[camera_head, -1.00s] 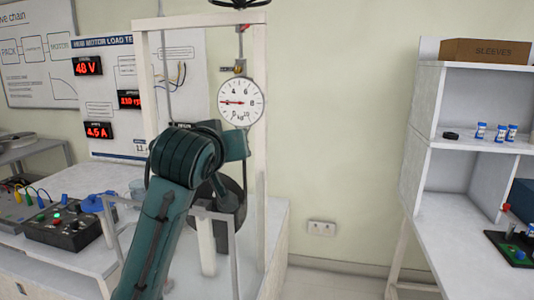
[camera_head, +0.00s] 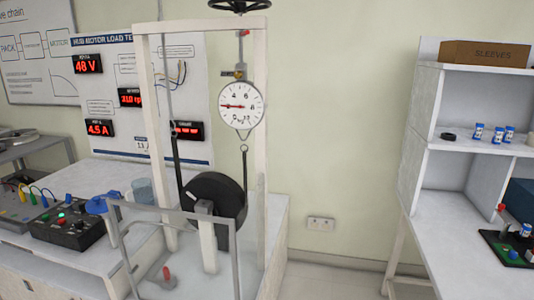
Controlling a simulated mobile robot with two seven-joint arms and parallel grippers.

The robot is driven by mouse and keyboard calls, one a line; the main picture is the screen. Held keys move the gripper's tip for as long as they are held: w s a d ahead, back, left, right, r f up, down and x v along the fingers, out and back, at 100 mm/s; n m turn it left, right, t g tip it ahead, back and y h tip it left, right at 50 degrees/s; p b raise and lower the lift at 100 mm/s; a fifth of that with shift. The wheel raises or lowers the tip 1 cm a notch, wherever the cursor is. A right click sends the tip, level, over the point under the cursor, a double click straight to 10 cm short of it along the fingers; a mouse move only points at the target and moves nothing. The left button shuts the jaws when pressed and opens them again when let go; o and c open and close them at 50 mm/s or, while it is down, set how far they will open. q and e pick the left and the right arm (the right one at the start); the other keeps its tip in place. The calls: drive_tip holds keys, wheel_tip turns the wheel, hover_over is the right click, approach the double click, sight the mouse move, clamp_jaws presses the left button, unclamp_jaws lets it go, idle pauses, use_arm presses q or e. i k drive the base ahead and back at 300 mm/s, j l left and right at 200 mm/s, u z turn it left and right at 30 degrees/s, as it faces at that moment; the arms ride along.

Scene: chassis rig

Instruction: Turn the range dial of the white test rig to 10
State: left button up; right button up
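The white test rig (camera_head: 259,160) is an upright frame on a white bench, left of centre. A round white gauge (camera_head: 241,104) hangs in it, its red needle pointing left. A black wheel (camera_head: 213,197) sits low in the frame, with dark straps rising on both sides. A small red-tipped lever (camera_head: 167,276) stands at the front of the bench. I cannot tell which part is the range dial, nor its setting. Neither of my grippers is in view.
A black control box (camera_head: 66,226) with knobs and coloured cables stands left of the rig, beside a blue object (camera_head: 99,204). A grey guard rail (camera_head: 182,214) crosses the rig's front. White shelves (camera_head: 430,100) stand at the right, with open floor between.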

sight(81, 205)
drive_tip(key=u, duration=1.3)
drive_tip(key=i+j+z, duration=0.1)
drive_tip(key=z, duration=0.85)
drive_tip(key=i+j+z, duration=0.1)
drive_tip(key=j+z, duration=0.65)
drive_tip(key=j, duration=0.2)
drive_tip(key=j+z, duration=0.2)
drive_tip(key=j, duration=0.3)
drive_tip(key=k+j+z, duration=0.2)
drive_tip(key=j, duration=0.85)
drive_tip(key=k+j+z, duration=0.1)
drive_tip(key=j, duration=0.45)
